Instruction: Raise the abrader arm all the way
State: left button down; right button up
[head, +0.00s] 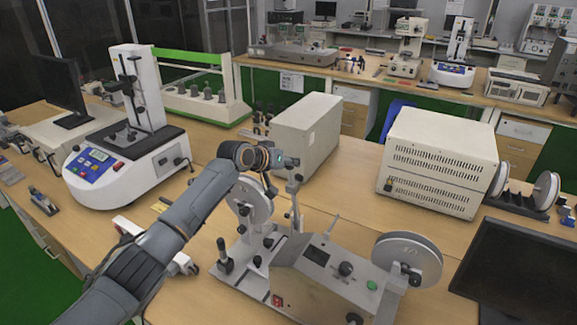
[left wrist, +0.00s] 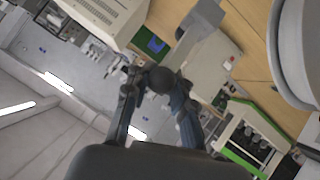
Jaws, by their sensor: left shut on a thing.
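The abrader (head: 325,275) is a grey bench machine with a sloped control box, a green button, a red switch and a large disc at each end. A thin grey abrader arm (head: 294,205) stands about upright beside the left disc (head: 250,200). My left gripper (head: 284,160) is at the top of this arm. In the left wrist view my left gripper (left wrist: 160,76) is shut on a dark round knob (left wrist: 161,80), with a finger on either side. The knob is hard to make out in the head view. My right gripper is not in view.
A white tester (head: 125,165) stands at the left, a beige box (head: 306,135) behind the abrader, and a vented cabinet (head: 440,165) behind right. A dark monitor (head: 520,275) is at the front right. Bare wooden bench (head: 350,195) lies between the abrader and the boxes.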

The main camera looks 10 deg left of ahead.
pick_arm(q)
jog(key=shift+d+f, duration=0.1)
jog(key=c, duration=1.4)
grip_release()
jog(key=shift+o, duration=1.3)
jog(key=shift+w+d, duration=0.15)
jog(key=shift+s+a+r, duration=0.35)
jog(key=shift+s+a, duration=0.1)
jog(key=shift+s, duration=0.05)
jog(key=v, duration=1)
jog(key=shift+s+r, duration=0.2)
